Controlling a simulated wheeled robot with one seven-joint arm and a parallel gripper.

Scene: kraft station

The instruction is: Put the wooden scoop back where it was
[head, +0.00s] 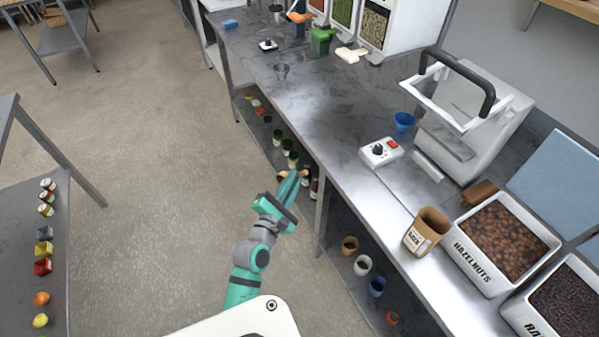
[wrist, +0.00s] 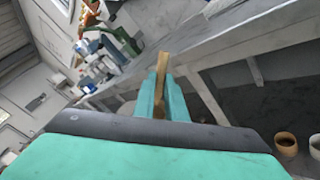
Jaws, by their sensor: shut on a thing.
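My gripper (head: 290,189) is in front of the long metal counter, beside its front edge and over the lower shelf. In the wrist view, its two teal fingers (wrist: 161,88) are shut on the wooden scoop (wrist: 162,60), a narrow tan piece that sticks out beyond the fingertips. In the head view, a tan part of the scoop (head: 283,175) shows at the fingertips; the rest is hidden by the gripper. I cannot tell the scoop's full shape or tilt.
The counter (head: 320,105) holds a hazelnut bin (head: 502,240), a brown labelled container (head: 426,231), a small brown object (head: 480,193), a blue cup (head: 404,122) and a white machine (head: 478,110). Jars and cups stand on the lower shelf. Open floor (head: 160,180) lies left.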

